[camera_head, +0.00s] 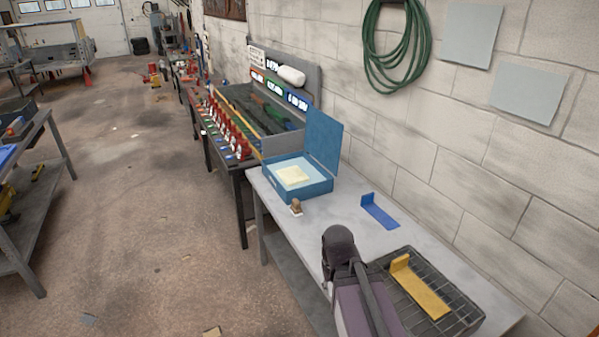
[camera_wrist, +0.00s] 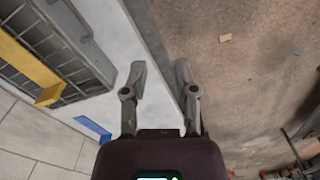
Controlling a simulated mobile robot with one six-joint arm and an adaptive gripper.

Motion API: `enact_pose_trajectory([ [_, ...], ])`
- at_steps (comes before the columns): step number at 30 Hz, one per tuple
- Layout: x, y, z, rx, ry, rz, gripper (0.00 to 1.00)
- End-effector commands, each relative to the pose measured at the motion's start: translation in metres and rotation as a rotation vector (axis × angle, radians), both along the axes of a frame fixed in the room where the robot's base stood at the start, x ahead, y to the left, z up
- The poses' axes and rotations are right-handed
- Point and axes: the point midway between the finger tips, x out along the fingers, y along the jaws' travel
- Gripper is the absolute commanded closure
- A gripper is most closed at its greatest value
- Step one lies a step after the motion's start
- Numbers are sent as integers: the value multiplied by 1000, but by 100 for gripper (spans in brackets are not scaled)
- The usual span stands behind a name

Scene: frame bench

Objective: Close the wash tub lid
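The wash tub (camera_head: 312,188) is a blue box on the far end of the grey bench. Its blue lid (camera_head: 323,140) stands up, open, at the tub's right side near the wall. A pale yellow block or pad (camera_head: 293,176) shows inside the tub. My gripper (camera_wrist: 160,75) is open and empty in the wrist view, over the bench's front edge with floor on one side. My arm is at the near part of the bench in the head view, well short of the tub and lid; the fingertips cannot be made out there.
A blue bracket (camera_head: 379,211) lies on the bench between my arm and the tub. A yellow bracket (camera_head: 420,287) lies in a wire tray (camera_head: 465,315). A small brown object (camera_head: 296,207) stands before the tub. Bare bench top surrounds the blue bracket.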

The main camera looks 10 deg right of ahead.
Motion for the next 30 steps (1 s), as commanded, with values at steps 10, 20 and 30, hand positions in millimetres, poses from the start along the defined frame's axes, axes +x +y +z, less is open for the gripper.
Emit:
enact_pose_trajectory([
  [10, 0, 0, -29, 0, 0, 0, 100],
  [20, 0, 0, -29, 0, 0, 0, 100],
  [30, 0, 0, -29, 0, 0, 0, 100],
])
